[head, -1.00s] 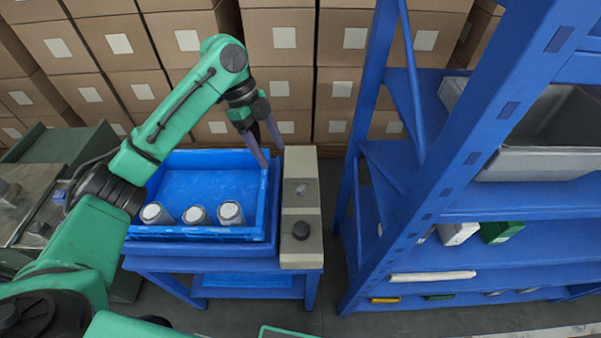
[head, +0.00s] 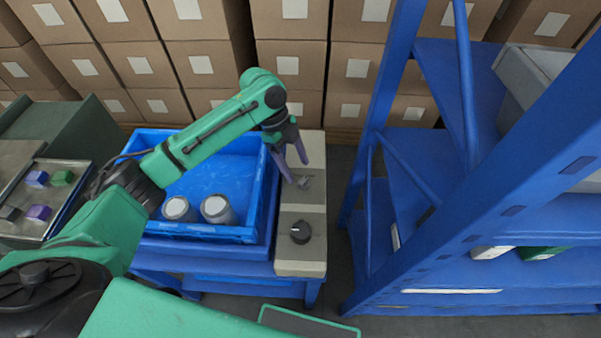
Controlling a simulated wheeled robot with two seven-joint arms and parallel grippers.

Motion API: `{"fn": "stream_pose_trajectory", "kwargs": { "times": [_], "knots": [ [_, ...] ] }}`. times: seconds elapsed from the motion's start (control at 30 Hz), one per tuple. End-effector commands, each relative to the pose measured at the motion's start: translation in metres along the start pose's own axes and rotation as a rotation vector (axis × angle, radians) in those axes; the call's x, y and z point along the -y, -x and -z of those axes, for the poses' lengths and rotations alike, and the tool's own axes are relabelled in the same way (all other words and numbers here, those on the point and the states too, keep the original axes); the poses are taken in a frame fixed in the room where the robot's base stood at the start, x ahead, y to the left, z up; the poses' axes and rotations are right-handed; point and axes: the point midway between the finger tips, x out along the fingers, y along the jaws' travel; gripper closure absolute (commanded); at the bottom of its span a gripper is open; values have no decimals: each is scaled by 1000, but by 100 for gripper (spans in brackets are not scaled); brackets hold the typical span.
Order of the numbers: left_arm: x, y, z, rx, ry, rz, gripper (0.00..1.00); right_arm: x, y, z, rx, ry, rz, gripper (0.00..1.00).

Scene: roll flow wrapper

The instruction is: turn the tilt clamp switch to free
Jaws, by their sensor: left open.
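A narrow beige control panel (head: 301,225) stands along the right side of the blue tray table. On its upper half is a small grey switch lever (head: 305,182). On its lower half is a round dark knob (head: 301,231). Any labels are too small to read, so I cannot tell which setting the switch is at. My left gripper (head: 297,171) is open, its purple fingers pointing down over the upper panel, close to the grey switch. I cannot tell whether a finger touches it. My right gripper is not in view.
A blue tray (head: 150,231) with grey-white cylinders (head: 217,209) sits left of the panel. A blue shelf rack (head: 381,120) rises to the right, with a floor gap between. Stacked cartons (head: 213,65) fill the back. A tray of small coloured blocks (head: 40,211) is at far left.

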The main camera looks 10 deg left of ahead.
Motion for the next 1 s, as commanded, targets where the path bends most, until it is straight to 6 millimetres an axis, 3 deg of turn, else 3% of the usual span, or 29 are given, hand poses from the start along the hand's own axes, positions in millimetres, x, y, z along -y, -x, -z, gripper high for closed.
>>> {"fn": "stream_pose_trajectory", "kwargs": {
  "times": [0.1, 0.2, 0.47, 0.53, 0.67, 1.0],
  "knots": [
    [-1, -24, 0, -1, 0, -3, 30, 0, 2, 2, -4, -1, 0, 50],
    [0, -35, 0, 0, -1, 0, 30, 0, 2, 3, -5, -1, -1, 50],
    [0, -39, 0, 0, -1, 1, 30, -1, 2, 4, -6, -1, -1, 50],
    [0, -38, 0, 0, -1, 1, 49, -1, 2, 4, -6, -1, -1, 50],
    [0, -38, 0, 0, -1, 1, 99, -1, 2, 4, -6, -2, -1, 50],
    [-1, -36, 1, -1, 24, 9, 100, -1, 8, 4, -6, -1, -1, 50]
  ]
}}
